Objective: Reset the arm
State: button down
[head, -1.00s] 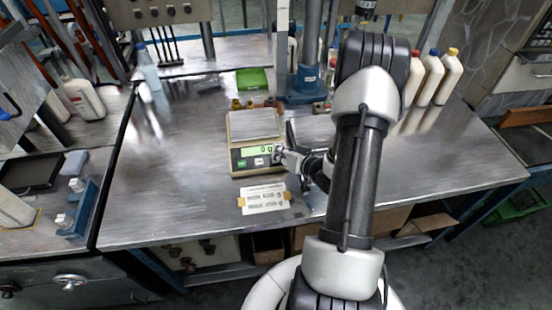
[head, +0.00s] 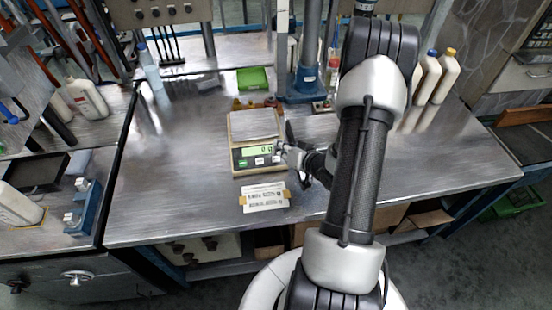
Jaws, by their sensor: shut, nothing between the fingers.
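My arm reaches up and forward from the bottom of the head view, then folds down to the table. My gripper (head: 283,147) is just at the right front corner of a weighing scale (head: 243,160) with a lit green display. The gripper is small and partly dark here, and it holds nothing. I cannot tell whether it touches the scale. The scale has a grey square pan (head: 253,124) with nothing on it.
A taped label sheet (head: 265,197) lies in front of the scale. A green box (head: 252,80) and a blue press stand (head: 305,85) are behind it. White bottles (head: 447,76) stand at the right, partly behind my arm. The table's left part (head: 165,170) is clear.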

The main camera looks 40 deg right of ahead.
dwell(0.3)
jog(key=a+r+n+g+h, duration=0.1)
jog(key=a+r+n+g, duration=0.2)
jog(key=r, duration=0.6)
jog(key=a+r+n+g+h, duration=0.1)
jog(key=a+r+g+h, duration=0.1)
jog(key=a+r, duration=0.5)
jog(key=s+a+r+n+g+y, duration=0.1)
jog(key=s+a+r, duration=0.3)
jog(key=s+a, duration=0.4)
jog(key=s+a+r+n+g+y, duration=0.2)
jog(key=s+a+r, duration=0.3)
jog(key=s+a, duration=0.4)
jog(key=shift+s+a+r+y, duration=0.3)
jog(key=shift+s+y, duration=0.1)
jog(key=shift+s, duration=0.75)
